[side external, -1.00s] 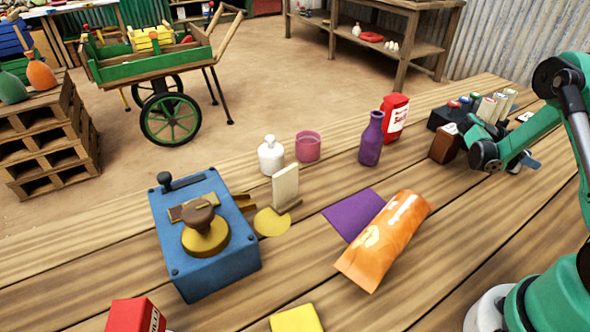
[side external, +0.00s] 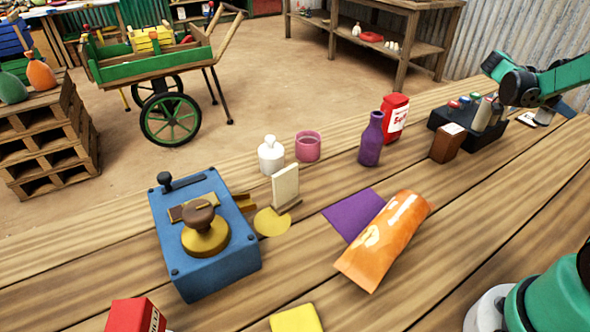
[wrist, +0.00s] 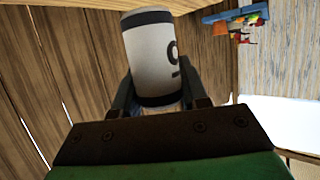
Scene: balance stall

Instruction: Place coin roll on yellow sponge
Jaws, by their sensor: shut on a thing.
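The coin roll (wrist: 152,60) is a pale cylinder with dark end bands and a dark numeral on its side. In the wrist view my gripper (wrist: 160,98) is shut on it, with one finger on each side. In the side view my gripper is up at the right by the black rack, and its fingertips and the held roll cannot be made out clearly. The yellow sponge (side external: 296,319) is a flat block at the bottom edge of the side view, cut off by the frame, with nothing on it. It is far from my gripper.
The black rack (side external: 440,119) holds several rolls, with a brown box (side external: 447,143) before it. A purple bottle (side external: 371,140), red packet (side external: 396,119), orange pouch (side external: 385,240), purple cloth (side external: 350,212), blue press (side external: 205,262) and red box (side external: 134,316) stand or lie on the table.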

